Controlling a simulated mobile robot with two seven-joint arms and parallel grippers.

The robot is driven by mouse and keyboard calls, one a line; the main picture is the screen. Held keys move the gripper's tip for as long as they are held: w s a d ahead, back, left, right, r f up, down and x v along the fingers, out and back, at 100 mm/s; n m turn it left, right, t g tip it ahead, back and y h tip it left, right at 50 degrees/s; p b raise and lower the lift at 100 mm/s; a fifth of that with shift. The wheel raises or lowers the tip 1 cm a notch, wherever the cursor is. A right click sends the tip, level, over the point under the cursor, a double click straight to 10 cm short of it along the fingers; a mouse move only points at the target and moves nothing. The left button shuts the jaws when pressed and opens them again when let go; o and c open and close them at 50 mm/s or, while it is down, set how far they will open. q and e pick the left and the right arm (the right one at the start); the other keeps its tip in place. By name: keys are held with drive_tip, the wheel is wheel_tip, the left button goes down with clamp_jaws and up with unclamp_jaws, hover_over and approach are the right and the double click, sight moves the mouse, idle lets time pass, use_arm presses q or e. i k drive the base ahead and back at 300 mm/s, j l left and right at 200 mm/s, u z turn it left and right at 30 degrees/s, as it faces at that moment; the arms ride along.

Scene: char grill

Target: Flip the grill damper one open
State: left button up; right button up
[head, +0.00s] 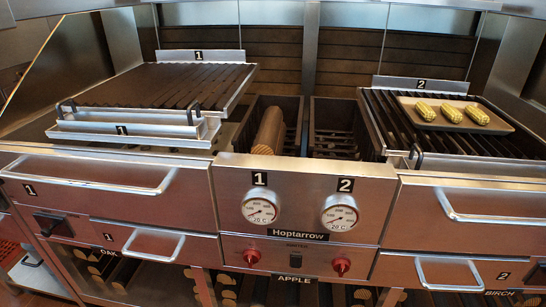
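On the left unit marked 1, a short black lever or handle (53,222) sits on a dark plate on the lower front panel, below the wide drawer (110,185). It may be damper one, but no label names it as such, and I cannot tell its exact setting. A similar dark part (541,272) is cut off at the right edge, on the side marked 2. Neither of my grippers is in view.
The left grill grate (160,85) is empty. A tray (508,122) with corn cobs (452,113) rests on the right grate. A log (268,132) lies in the middle bin. Silver handles (155,244) stick out from the front. Firewood is stored below.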

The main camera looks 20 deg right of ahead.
sight(49, 226)
drive_tip(key=i+j+z, duration=0.2)
drive_tip(key=j, duration=0.6)
drive_tip(key=i+j+z, duration=0.2)
drive_tip(key=j, duration=0.65)
drive_tip(key=i+j+z, duration=0.2)
drive_tip(key=j, duration=0.65)
drive_tip(key=j+z, duration=0.2)
drive_tip(key=j, duration=0.6)
drive_tip(key=k, duration=0.05)
